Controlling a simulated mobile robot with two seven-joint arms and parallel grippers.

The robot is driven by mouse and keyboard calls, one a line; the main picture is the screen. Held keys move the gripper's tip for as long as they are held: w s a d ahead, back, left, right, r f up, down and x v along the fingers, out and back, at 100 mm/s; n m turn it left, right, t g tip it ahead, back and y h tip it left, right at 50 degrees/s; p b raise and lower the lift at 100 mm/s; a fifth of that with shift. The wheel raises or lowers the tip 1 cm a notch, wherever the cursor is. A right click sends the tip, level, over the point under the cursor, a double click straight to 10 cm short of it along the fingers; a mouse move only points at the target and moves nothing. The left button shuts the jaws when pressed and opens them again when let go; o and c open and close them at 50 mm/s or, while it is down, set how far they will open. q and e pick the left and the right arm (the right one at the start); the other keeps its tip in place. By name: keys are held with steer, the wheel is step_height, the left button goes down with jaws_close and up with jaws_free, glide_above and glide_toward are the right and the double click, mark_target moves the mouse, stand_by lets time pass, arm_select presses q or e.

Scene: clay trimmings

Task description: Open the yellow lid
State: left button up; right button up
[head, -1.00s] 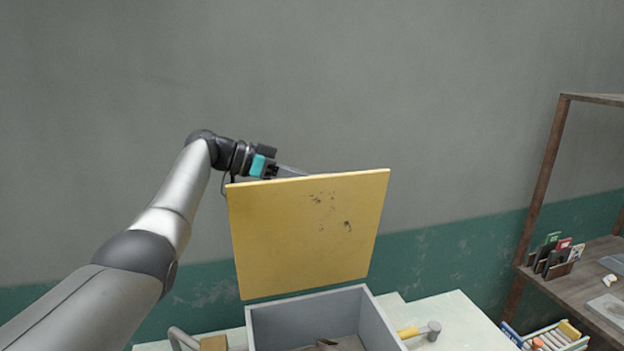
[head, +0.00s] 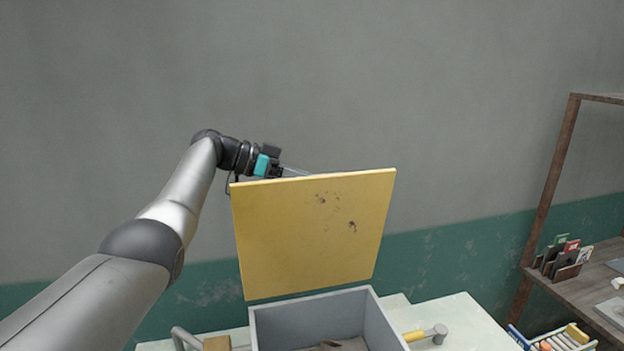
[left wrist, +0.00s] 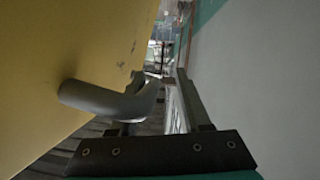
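The yellow lid (head: 310,245) stands nearly upright at the back of the grey box (head: 375,318), whose top is open. Dark marks spot its face. My left gripper (head: 296,172) is behind the lid's top edge, its fingertips partly hidden by it. In the left wrist view, the lid (left wrist: 65,70) fills the left side and a bent grey handle (left wrist: 110,101) sticks out from it. The fingers of the left gripper (left wrist: 165,85) are apart; the handle passes in front of the left finger, and I cannot tell if they touch. My right gripper is out of view.
Brownish scraps (head: 328,345) lie in the box. A yellow-handled mallet (head: 428,334) lies right of it on the pale table (head: 465,315). A wooden block (head: 216,343) is at left. A brown shelf (head: 552,180) stands at right. The wall is behind the lid.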

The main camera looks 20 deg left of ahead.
arm_select(q)
steer(key=shift+r, duration=0.2)
steer(key=shift+a, duration=0.1)
steer(key=b+v, duration=0.2)
steer(key=v, duration=1.3)
steer(key=shift+s+b, duration=0.15)
steer(key=shift+b, duration=0.15)
steer(key=shift+f, duration=0.2)
